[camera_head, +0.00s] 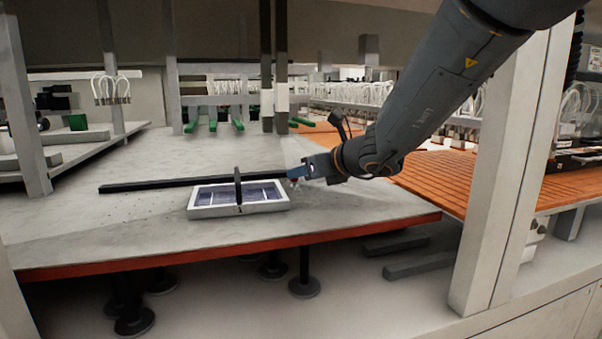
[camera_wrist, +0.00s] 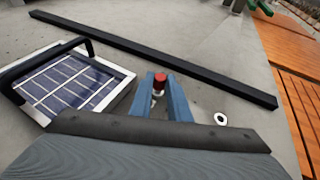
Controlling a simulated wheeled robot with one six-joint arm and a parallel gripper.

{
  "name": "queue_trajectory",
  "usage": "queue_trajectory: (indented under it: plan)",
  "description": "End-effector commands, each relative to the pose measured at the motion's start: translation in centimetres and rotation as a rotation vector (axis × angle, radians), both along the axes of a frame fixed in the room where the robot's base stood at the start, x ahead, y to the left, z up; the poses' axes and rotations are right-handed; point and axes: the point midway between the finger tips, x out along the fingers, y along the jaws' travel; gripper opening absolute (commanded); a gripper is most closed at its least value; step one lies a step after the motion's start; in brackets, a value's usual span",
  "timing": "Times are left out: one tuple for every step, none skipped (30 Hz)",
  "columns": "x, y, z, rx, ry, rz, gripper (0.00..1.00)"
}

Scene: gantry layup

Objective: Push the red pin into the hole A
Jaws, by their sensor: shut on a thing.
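My gripper (camera_wrist: 162,88) has two blue fingers, shut on the red pin (camera_wrist: 160,81). The pin's red top shows between the fingertips, with a pale metallic part below it; its lower end is hidden. In the head view my gripper (camera_head: 296,174) is low over the grey table, just right of the framed panel. A small white ring with a dark centre (camera_wrist: 220,118) lies on the table to the right of the fingers, apart from the pin. I see no letter on it, so I cannot tell whether it is hole A.
A white-framed solar panel (camera_head: 205,213) with a black handle (camera_head: 238,186) sits left of my gripper. A long black bar (camera_wrist: 150,58) lies behind both. An orange slatted surface (camera_head: 440,172) and a pale upright post (camera_head: 505,170) stand to the right. The grey table (camera_head: 110,225) has free room at left.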

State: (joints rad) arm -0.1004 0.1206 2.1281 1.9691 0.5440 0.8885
Motion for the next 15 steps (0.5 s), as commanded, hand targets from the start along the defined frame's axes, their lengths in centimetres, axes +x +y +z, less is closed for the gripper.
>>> queue_trajectory:
  plan:
    - [0.02,0.0,-0.18,0.0,0.0,0.0,0.0]
    - [0.02,0.0,-0.23,0.0,0.0,0.0,0.0]
    - [0.02,0.0,-0.31,0.0,0.0,0.0,0.0]
    - [0.02,0.0,-0.36,0.0,0.0,0.0,0.0]
    - [0.02,0.0,-0.42,0.0,0.0,0.0,0.0]
    - [0.02,0.0,-0.49,0.0,0.0,0.0,0.0]
    - [0.02,0.0,-0.55,0.0,0.0,0.0,0.0]
    - [0.02,0.01,-0.6,0.0,0.0,0.0,0.0]
    - [0.02,0.0,-0.68,0.0,0.0,0.0,0.0]
    - [0.02,0.01,-0.73,0.0,0.0,0.0,0.0]
    - [0.02,0.0,-0.8,0.0,0.0,0.0,0.0]
    - [0.02,0.0,-0.87,0.0,0.0,0.0,0.0]
    - [0.02,0.0,-0.94,0.0,0.0,0.0,0.0]
    - [0.02,0.0,-0.99,0.0,0.0,0.0,0.0]
    - [0.02,0.0,-1.08,0.0,0.0,0.0,0.0]
